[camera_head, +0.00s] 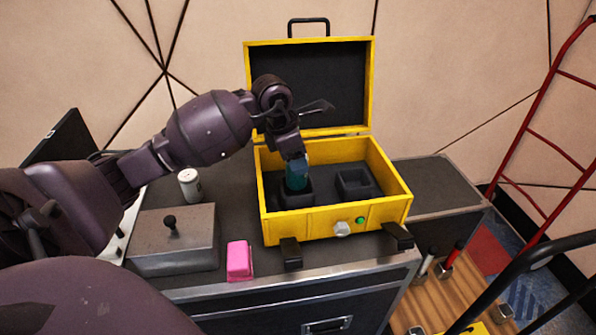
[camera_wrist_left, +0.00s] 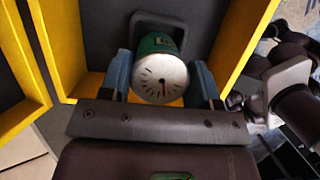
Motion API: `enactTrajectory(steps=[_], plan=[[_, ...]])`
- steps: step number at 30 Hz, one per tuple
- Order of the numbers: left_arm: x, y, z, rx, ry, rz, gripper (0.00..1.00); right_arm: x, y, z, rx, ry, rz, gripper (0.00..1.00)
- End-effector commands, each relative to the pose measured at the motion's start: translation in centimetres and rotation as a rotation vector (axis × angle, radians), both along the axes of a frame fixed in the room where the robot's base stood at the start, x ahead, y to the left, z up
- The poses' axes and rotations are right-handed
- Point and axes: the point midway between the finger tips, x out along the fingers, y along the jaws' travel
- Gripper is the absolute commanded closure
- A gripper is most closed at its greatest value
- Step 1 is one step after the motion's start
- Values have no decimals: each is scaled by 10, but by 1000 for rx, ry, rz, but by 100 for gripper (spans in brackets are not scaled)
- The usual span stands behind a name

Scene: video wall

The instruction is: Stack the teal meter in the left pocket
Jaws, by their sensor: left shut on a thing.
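The teal meter (camera_head: 297,178) is upright at the left pocket (camera_head: 296,199) of the open yellow case (camera_head: 335,216). My left gripper (camera_head: 294,160) is shut on the meter from above. In the left wrist view the meter (camera_wrist_left: 161,73) shows its white dial face between the two blue-grey fingers of my left gripper (camera_wrist_left: 160,85). The pocket's dark rim (camera_wrist_left: 170,22) shows behind it. I cannot tell whether the meter rests on the pocket floor, as the pocket's inside is hidden. The right pocket (camera_head: 356,183) is empty. My right gripper is not in view.
The case lid (camera_head: 350,85) stands open at the back. A white can (camera_head: 189,184), a grey box with a knob (camera_head: 175,238) and a pink block (camera_head: 239,261) sit left of the case. A red ladder frame (camera_head: 535,120) stands at the right.

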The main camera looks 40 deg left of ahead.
Motion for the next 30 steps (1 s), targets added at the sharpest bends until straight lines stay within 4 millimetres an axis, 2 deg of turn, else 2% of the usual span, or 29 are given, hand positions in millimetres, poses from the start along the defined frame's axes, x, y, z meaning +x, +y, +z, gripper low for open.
enactTrajectory(steps=[9,17,26,27,30], plan=[[0,0,-40,-1,4,1,76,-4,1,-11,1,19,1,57],[0,0,-39,0,-1,0,76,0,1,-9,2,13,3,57],[0,0,-47,1,2,0,76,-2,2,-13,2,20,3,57],[0,0,-47,1,2,0,37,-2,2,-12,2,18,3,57],[0,0,-46,1,2,0,22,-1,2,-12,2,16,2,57]])
